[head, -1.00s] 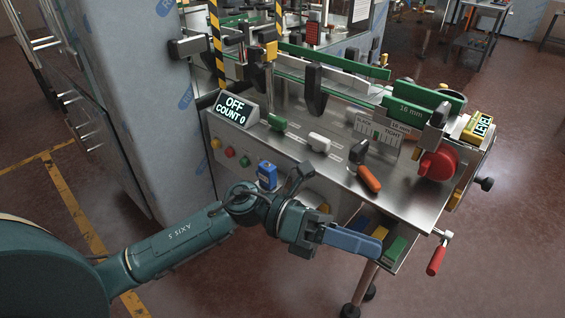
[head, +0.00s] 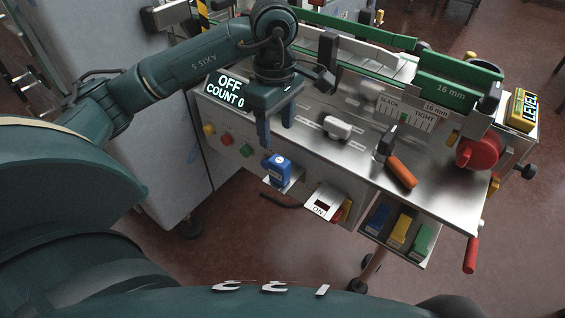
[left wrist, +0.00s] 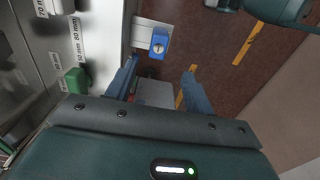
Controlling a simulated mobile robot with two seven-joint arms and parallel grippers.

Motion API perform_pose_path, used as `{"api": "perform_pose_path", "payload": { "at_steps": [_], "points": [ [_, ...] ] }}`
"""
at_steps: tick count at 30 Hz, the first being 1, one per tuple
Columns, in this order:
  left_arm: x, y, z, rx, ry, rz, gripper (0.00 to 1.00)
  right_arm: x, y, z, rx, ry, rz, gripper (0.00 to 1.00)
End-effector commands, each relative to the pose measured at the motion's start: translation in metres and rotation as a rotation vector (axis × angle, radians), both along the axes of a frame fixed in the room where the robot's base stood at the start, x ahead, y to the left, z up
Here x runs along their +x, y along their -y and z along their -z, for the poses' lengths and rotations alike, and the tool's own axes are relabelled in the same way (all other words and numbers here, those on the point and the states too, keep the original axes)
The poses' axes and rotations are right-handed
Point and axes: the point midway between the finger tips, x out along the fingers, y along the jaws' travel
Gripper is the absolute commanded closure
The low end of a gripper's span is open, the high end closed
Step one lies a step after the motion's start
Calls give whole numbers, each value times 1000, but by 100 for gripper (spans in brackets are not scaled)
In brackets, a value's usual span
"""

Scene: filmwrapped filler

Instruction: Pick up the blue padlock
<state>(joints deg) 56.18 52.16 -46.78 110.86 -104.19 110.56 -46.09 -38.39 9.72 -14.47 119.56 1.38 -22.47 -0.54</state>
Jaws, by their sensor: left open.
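The blue padlock (head: 278,169) sits on a small metal ledge (head: 291,187) on the front of the machine bench. It also shows in the left wrist view (left wrist: 159,42), near the top centre, with a round face mark visible. My left gripper (head: 276,130) is open, its blue fingers pointing down above the padlock in the head view. In the left wrist view the padlock lies beyond the two fingertips (left wrist: 160,70), nearer the left finger. Nothing is between the fingers. My right gripper is not in view.
Coloured buttons (head: 227,140) line the bench front left of the padlock. The floor below is open.

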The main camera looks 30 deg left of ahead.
Motion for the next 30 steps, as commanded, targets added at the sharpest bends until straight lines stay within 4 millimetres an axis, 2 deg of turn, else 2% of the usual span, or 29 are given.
{"api": "perform_pose_path", "payload": {
  "at_steps": [2, 12, 20, 24, 30],
  "points": [
    [0, -2, 7, 8, -3, -1, 47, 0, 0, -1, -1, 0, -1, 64],
    [0, 0, 67, 4, -5, 0, 47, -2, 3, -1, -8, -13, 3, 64],
    [0, 1, 86, 3, -5, 0, 47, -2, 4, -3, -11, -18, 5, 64],
    [3, 4, 107, 1, -6, 0, 47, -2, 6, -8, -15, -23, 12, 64],
    [3, 3, 129, 4, -3, 0, 47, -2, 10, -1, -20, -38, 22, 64]
  ]
}}
